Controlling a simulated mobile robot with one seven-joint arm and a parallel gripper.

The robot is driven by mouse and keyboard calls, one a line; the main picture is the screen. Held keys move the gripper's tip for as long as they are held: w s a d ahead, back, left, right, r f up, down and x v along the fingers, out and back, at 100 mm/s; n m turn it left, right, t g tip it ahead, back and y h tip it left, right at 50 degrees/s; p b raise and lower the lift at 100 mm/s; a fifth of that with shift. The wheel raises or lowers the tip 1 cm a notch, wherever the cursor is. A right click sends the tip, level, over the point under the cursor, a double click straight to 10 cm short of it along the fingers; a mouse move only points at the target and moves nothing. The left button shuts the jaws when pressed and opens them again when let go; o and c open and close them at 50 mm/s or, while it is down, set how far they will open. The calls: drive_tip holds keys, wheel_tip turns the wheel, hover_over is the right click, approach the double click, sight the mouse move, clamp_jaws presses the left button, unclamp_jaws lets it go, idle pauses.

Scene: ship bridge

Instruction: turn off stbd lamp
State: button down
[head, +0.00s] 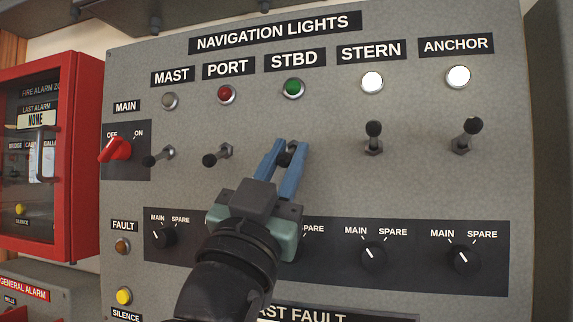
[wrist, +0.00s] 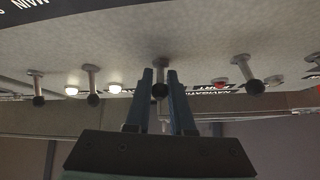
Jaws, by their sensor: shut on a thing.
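The STBD lamp (head: 293,88) is a green round lamp under its STBD label (head: 294,60) on the grey navigation lights panel. It looks green, but I cannot tell surely whether it is lit. Below it is the STBD toggle switch (head: 289,149), a short metal lever with a black knob. My gripper (head: 286,150) has its two blue fingers on either side of this lever and is shut on it. The wrist view shows the toggle (wrist: 160,90) between the fingertips of my gripper (wrist: 160,82). The fingers partly hide the lever in the head view.
The PORT (head: 217,156) and MAST (head: 159,156) toggles point down-left. The STERN (head: 374,136) and ANCHOR (head: 467,135) toggles point up, with bright white lamps above. Below runs a row of MAIN/SPARE knobs (head: 374,256). A red alarm cabinet (head: 84,150) stands left.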

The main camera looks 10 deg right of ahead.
drive_tip(key=c, duration=0.9)
unclamp_jaws()
drive_tip(key=shift+c, duration=0.2)
drive_tip(key=b+v, duration=0.4)
drive_tip(key=v, duration=0.9)
drive_tip(key=shift+d, duration=0.1)
drive_tip(key=s+a+r+n+t+y, duration=0.1)
drive_tip(key=s+a+n+t+y, duration=0.4)
drive_tip(key=n+y, duration=0.75)
wheel_tip(320, 180, up, 15)
drive_tip(key=s+m+t+y+p, duration=0.1)
drive_tip(key=m+y+p, duration=0.1)
drive_tip(key=p, duration=1.2)
drive_tip(key=shift+d+r+m+p, duration=0.25)
drive_tip(key=shift+d+m+p, duration=0.1)
drive_tip(key=shift+d, duration=0.1)
